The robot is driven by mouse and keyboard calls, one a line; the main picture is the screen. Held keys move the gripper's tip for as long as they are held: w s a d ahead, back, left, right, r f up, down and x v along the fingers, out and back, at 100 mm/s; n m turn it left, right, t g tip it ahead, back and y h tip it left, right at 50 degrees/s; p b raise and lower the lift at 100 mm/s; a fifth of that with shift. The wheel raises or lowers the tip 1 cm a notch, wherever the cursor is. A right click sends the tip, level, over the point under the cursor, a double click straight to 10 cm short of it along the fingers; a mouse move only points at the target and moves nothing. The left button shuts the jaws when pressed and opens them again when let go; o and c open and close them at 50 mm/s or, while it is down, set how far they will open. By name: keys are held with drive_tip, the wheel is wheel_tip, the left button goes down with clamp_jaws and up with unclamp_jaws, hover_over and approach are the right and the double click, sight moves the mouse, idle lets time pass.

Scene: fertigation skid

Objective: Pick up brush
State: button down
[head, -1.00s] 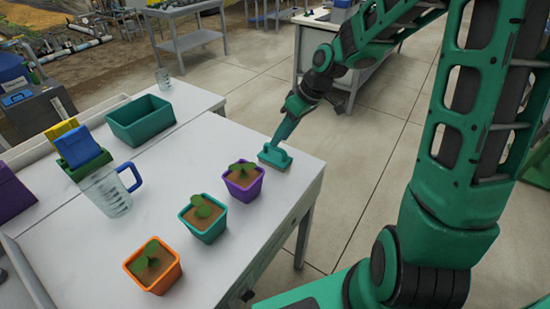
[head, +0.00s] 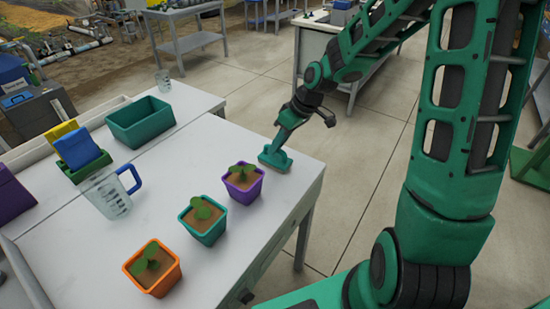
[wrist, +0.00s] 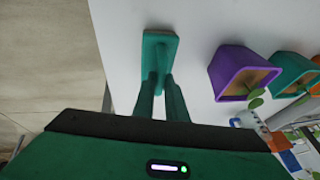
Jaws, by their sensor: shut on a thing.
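The brush (head: 275,159) is teal with a pale bristle side down, near the far right corner of the white table. My gripper (head: 279,146) reaches down to it from above and is shut on its handle. In the wrist view the brush (wrist: 159,50) lies at the top, and the fingers of my gripper (wrist: 162,88) close around its handle. I cannot tell whether the bristles touch the table or hang just above it.
A purple pot (head: 242,185) with a seedling stands close beside the brush. A teal pot (head: 202,220) and an orange pot (head: 152,270) stand nearer. A clear jug (head: 108,196) and a green bin (head: 141,122) are further left. The table's right edge is close to the brush.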

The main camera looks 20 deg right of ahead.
drive_tip(key=shift+r, duration=0.1)
drive_tip(key=shift+r, duration=0.5)
wheel_tip(320, 180, up, 3)
drive_tip(key=shift+f, duration=0.1)
drive_tip(key=s+a+r, duration=0.4)
drive_tip(key=a+r, duration=0.3)
drive_tip(key=a, duration=0.4)
drive_tip(key=shift+s, duration=0.2)
drive_tip(key=c, duration=2.3)
unclamp_jaws()
clamp_jaws()
drive_tip(key=shift+d, duration=0.1)
